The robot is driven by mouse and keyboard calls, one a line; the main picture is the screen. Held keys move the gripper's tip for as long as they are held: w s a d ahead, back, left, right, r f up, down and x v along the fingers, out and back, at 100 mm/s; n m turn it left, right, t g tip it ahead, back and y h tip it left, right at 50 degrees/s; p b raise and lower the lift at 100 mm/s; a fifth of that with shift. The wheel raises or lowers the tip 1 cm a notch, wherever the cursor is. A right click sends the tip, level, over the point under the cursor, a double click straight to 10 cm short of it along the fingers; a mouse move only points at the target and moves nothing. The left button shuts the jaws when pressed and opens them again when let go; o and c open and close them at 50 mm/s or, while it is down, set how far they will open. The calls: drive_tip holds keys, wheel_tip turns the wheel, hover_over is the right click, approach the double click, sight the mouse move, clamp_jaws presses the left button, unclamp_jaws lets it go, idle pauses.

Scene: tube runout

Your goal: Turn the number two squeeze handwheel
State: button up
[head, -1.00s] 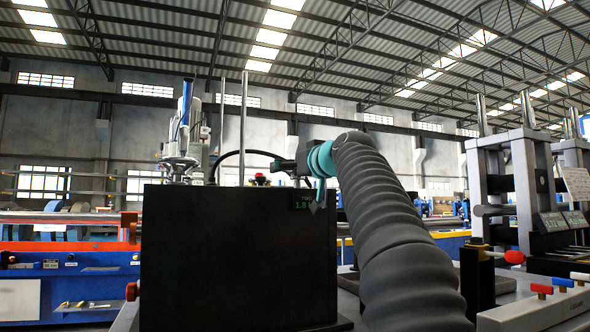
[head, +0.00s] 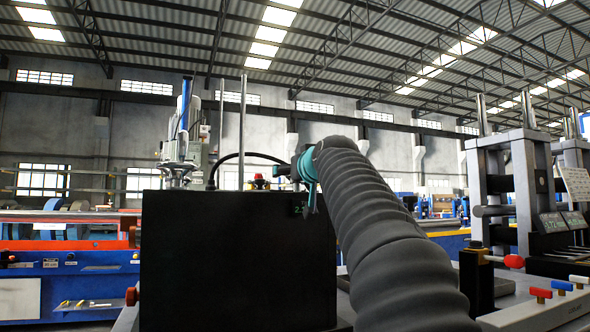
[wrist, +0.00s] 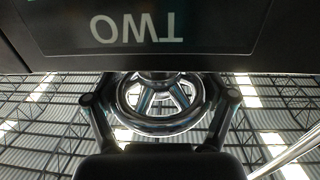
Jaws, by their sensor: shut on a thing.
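The number two squeeze handwheel (wrist: 160,112) is a shiny metal ring with spokes, centred in the wrist view. The panel above it carries the upside-down word TWO (wrist: 137,27). My gripper (wrist: 160,108) has one dark finger on each side of the rim and is shut on the wheel. In the head view my wrist shows teal and grey above the right side of a black box (head: 238,265), with part of my gripper (head: 310,206) over the box's upper right corner. The handwheel it holds cannot be made out there. A small green readout (head: 300,211) is partly covered.
Another metal handwheel (head: 177,166) stands behind the box at left, under a blue upright rod. A red knob (head: 131,296) sits at the box's left edge.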

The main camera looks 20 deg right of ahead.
drive_tip(key=shift+m+g+h+p, duration=0.3)
drive_tip(key=shift+m+h+p, duration=0.7)
drive_tip(key=shift+h, duration=0.9)
drive_tip(key=shift+d+m+g+h+b, duration=0.15)
drive_tip(key=shift+m+g+h+b, duration=0.35)
drive_tip(key=shift+m+h+b, duration=0.5)
drive_tip(key=shift+d+m+g+h, duration=0.1)
drive_tip(key=shift+m+g+h, duration=0.4)
drive_tip(key=shift+h, duration=0.5)
drive_tip(key=o, duration=1)
drive_tip(key=shift+s, duration=0.15)
drive_tip(key=v, duration=1.2)
drive_tip(key=shift+f, duration=0.1)
